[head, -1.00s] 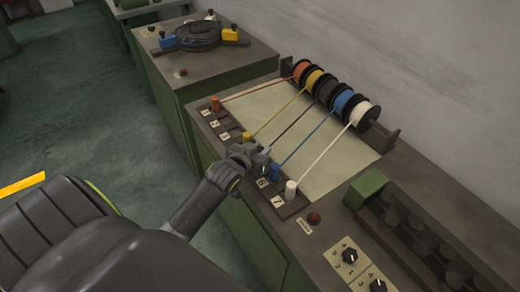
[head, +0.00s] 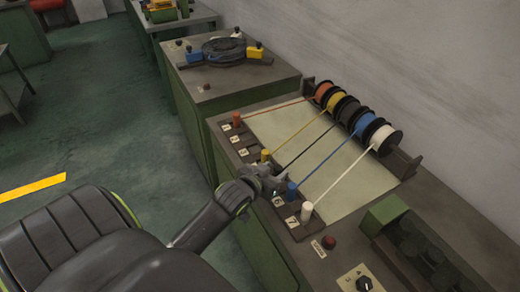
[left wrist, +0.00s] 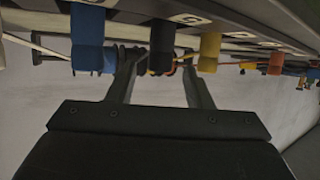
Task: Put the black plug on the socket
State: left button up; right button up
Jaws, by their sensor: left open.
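My left gripper (head: 272,180) is at the plug strip (head: 248,150), between the yellow plug (head: 265,156) and the blue plug (head: 292,190). In the left wrist view its two fingers (left wrist: 162,80) are open, one on each side of the black plug (left wrist: 162,48). The black plug is in line with its neighbours, its end at the strip. I cannot tell whether it is fully seated. The socket under it is hidden. In the head view the gripper covers the black plug; its black cord (head: 308,145) runs to the black spool. My right gripper is not in view.
An orange plug (head: 236,119) and a white plug (head: 307,211) stand upright on the strip, with cords to coloured spools (head: 383,139). A red button (head: 328,242) and a green rack (head: 384,214) are nearby. A pale panel (head: 340,185) lies under the cords.

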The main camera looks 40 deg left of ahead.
pick_arm(q)
jog(key=v, duration=0.8)
jog(key=shift+s+r, duration=0.15)
jog(key=shift+s, duration=0.25)
jog(key=s+d+f+g, duration=0.1)
jog(key=s+f+g, duration=0.4)
jog(key=s, duration=0.4)
jog(key=s+d+f+g, duration=0.1)
jog(key=s+f+g, duration=0.4)
jog(key=s, duration=0.5)
notch_tip(320, 180, down, 24)
jog(key=a+g, duration=0.1)
jog(key=a, duration=0.1)
jog(key=s+d+f+g, duration=0.1)
jog(key=s+f, duration=1.4)
jog(key=f, duration=0.1)
jog(key=shift+d, duration=0.2)
